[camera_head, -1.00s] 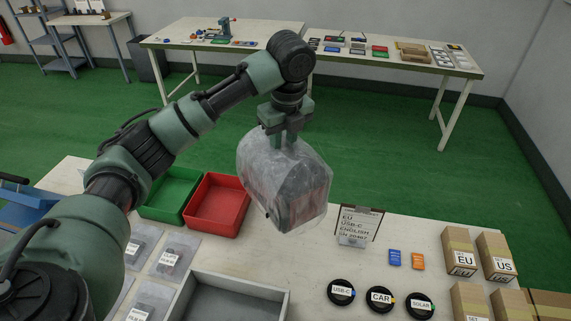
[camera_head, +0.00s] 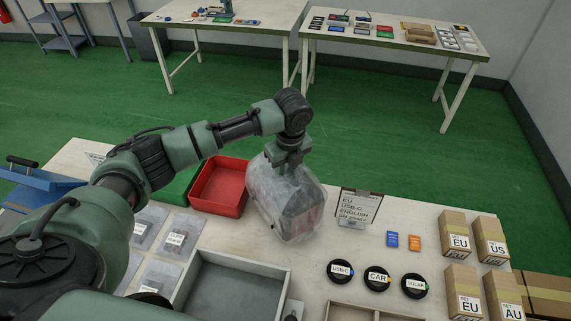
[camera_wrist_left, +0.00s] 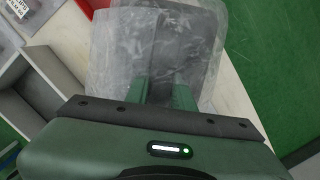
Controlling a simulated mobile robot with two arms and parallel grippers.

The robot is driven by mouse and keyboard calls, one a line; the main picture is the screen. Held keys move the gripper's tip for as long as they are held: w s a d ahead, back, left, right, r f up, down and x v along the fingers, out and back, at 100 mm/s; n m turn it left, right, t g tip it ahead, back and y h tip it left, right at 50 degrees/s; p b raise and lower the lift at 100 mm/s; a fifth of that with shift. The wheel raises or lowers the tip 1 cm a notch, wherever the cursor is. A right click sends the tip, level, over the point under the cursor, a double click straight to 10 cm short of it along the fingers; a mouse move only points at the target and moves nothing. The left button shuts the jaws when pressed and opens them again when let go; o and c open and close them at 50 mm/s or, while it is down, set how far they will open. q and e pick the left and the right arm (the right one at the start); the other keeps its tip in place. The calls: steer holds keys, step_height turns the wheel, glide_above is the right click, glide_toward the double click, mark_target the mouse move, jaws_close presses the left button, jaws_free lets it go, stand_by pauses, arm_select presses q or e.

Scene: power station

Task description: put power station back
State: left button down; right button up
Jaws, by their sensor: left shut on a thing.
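The power station (camera_head: 290,208) is a dark grey block inside a clear plastic bag. It is at the middle of the head view, just right of the red bin. My left gripper (camera_head: 286,160) is shut on its top and holds it upright. Its lower end is at or close above the table; I cannot tell whether it touches. In the left wrist view the bagged power station (camera_wrist_left: 160,45) fills the space beyond the fingers (camera_wrist_left: 160,92). My right gripper is not in view.
A red bin (camera_head: 220,186) and a partly hidden green bin (camera_head: 178,186) stand behind. A grey tray (camera_head: 187,287) is at the front.

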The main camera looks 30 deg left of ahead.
mark_target(285, 180)
arm_select(q)
steer(key=shift+w+f, duration=0.15)
steer(key=shift+f, duration=1.2)
steer(key=c, duration=1.2)
jaws_free()
steer(key=shift+s+f, duration=0.2)
steer(key=shift+s, duration=0.1)
steer(key=shift+r, duration=0.1)
steer(key=r, duration=0.3)
steer(key=r+b, duration=0.1)
steer(key=r, duration=0.3)
steer(key=d+r, duration=0.1)
steer(key=r, duration=0.2)
steer(key=shift+s+d+r+b, duration=0.1)
steer(key=shift+s+r+b, duration=0.15)
steer(key=shift+b, duration=0.15)
steer(key=shift+s+r, duration=0.1)
steer(key=shift+r, duration=0.6)
